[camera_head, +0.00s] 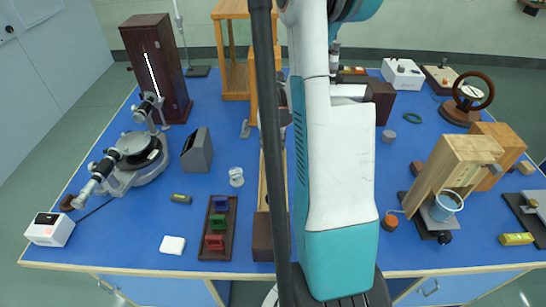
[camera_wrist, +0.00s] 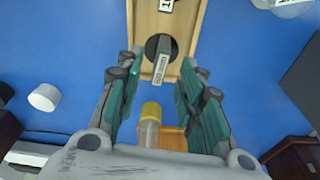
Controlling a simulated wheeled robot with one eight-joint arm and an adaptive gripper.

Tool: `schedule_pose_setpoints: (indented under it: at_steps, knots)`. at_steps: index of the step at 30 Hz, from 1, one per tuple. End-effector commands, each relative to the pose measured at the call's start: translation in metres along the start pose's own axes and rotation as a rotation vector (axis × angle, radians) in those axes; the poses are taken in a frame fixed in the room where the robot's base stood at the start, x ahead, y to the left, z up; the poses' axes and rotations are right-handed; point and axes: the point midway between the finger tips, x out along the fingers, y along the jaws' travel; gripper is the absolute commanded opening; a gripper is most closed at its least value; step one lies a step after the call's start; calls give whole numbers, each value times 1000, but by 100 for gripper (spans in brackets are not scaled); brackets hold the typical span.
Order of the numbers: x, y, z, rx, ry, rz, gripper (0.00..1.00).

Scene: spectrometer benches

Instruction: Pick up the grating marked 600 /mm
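A dark rack (camera_head: 205,252) near the front left of the bench in the head view holds a blue frame (camera_head: 219,203), a green frame (camera_head: 217,222) and a red frame (camera_head: 214,242), standing in a row. I cannot read any marking on them, so I cannot tell which is 600 /mm. My gripper (camera_wrist: 160,72) is open in the wrist view, its fingers apart. Beyond the fingertips is a grey block with a small label (camera_wrist: 160,70), too blurred to read, in front of a wooden panel (camera_wrist: 180,20). The gripper is hidden behind my arm in the head view.
A spectrometer (camera_head: 133,160) stands left, near a tall dark lamp housing (camera_head: 150,60). Wooden apparatus with a bucket (camera_head: 446,206) stands right. Blue bench around the rack is partly clear.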

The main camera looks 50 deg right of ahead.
Motion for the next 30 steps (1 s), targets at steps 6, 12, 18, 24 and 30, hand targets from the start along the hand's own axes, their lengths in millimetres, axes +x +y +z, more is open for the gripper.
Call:
schedule_pose_setpoints:
  at_steps: [6, 12, 18, 24, 30]
  knots:
    - [28, -1, 0, 0, 0, 0, 35]
    - [50, -1, -1, 0, 0, 0, 35]
    - [50, -1, -1, 0, 0, 0, 35]
    - [49, -1, -1, 0, 0, 0, 0]
    - [49, -1, -1, 0, 0, 0, 0]
